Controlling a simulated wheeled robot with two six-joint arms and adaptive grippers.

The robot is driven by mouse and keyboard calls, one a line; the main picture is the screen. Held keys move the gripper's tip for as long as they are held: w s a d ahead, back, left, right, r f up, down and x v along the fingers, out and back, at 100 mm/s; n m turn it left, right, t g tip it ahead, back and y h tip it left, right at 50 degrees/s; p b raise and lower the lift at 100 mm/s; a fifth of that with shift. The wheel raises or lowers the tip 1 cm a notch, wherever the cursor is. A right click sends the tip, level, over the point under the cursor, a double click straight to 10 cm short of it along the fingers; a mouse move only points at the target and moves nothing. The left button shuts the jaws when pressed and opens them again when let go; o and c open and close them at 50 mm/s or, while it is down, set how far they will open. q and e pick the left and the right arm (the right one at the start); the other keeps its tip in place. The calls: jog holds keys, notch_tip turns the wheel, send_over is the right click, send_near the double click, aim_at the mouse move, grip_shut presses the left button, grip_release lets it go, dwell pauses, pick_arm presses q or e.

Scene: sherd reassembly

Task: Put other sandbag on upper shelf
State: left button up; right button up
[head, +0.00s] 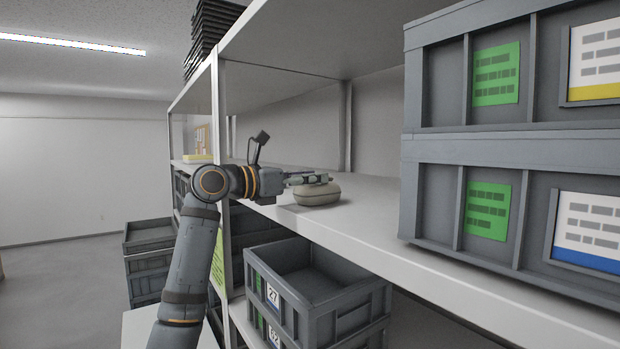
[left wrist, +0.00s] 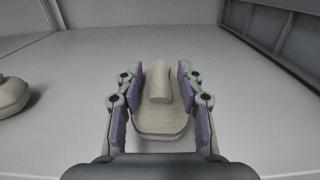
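A beige sandbag (head: 317,195) with a rounded body rests on the upper shelf (head: 365,215). My left gripper (head: 308,179) is at the top of this bag. In the left wrist view the bag's raised grip (left wrist: 160,82) stands between the two fingers of my left gripper (left wrist: 160,85), with a narrow gap showing on each side, so the fingers look open around it. A second sandbag (left wrist: 10,95) lies on the shelf at the left edge of the left wrist view, partly cut off; I cannot make it out in the head view. My right gripper is not in view.
Stacked grey crates (head: 430,195) stand on the shelf to the right. Open grey bins (head: 310,285) sit on the lower shelf. A shelf post (head: 221,125) rises beside my left arm. The shelf between the bag and the crates is clear.

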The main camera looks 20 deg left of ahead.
pick_arm(q)
jog(key=shift+r, duration=0.1)
jog(key=shift+s+a+b, duration=0.2)
jog(key=shift+a+b, duration=0.05)
jog(key=shift+b, duration=0.05)
jog(key=b+v, duration=0.1)
jog(key=v, duration=0.1)
jog(key=b+v, duration=0.1)
jog(key=b, duration=0.1)
jog(key=b+v, duration=0.1)
jog(key=v, duration=0.1)
jog(key=shift+s+a+f, duration=0.15)
jog(key=shift+s+f, duration=0.15)
jog(key=shift+f, duration=0.1)
jog(key=b+v, duration=0.1)
jog(key=v, duration=0.1)
jog(key=b+v, duration=0.1)
jog(key=v, duration=0.1)
jog(key=r+b+v, duration=0.1)
jog(key=shift+s+a, duration=0.25)
jog(key=shift+s, duration=0.1)
